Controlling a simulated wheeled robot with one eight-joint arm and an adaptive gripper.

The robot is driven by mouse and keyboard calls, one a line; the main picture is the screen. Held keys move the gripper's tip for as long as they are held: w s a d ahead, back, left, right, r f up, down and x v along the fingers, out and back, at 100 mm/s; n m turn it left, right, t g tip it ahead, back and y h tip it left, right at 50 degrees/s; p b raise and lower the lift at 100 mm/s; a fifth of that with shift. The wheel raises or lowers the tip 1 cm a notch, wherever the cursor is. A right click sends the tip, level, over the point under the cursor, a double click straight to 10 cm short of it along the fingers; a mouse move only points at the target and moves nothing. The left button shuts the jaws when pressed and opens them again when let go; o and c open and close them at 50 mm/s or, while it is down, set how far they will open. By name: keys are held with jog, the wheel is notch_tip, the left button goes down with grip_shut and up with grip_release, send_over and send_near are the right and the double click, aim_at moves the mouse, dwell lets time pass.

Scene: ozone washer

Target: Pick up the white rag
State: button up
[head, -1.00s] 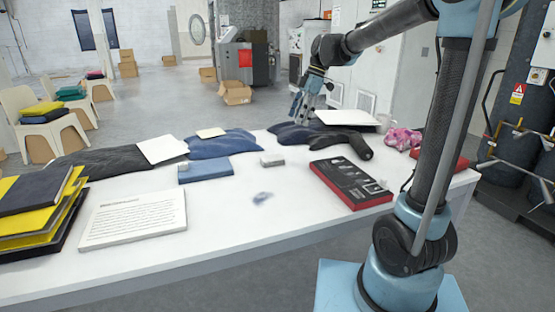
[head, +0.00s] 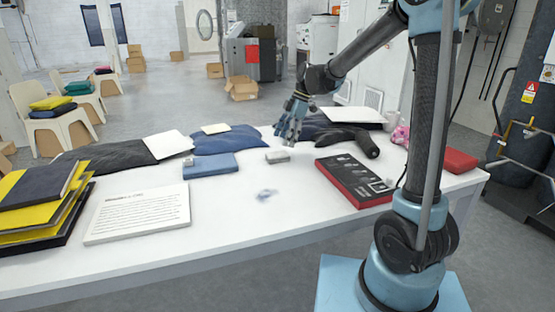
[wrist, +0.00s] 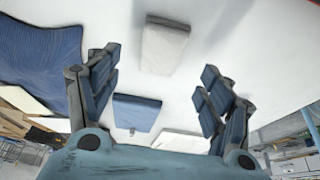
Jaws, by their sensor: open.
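A small whitish folded block, which looks like the white rag (head: 277,157), lies flat on the white table (head: 235,215) near its middle. In the wrist view the rag (wrist: 165,46) shows pale and folded, beyond and between the two spread fingers. My gripper (head: 290,138) is open and empty, pointing down just behind and slightly right of the rag in the head view. It also shows in the wrist view (wrist: 160,66). I see no contact between the fingers and the rag.
A blue folded cloth (head: 210,165) lies left of the rag, with dark blue fabric (head: 227,140) behind it. A black and red box (head: 354,180) lies right. A white printed board (head: 138,212) lies front left. The table's front middle is mostly clear.

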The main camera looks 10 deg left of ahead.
aim_at(277, 154)
jog(key=shift+x, duration=3.15)
jog(key=shift+c, duration=0.3)
jog(key=c, duration=1.1)
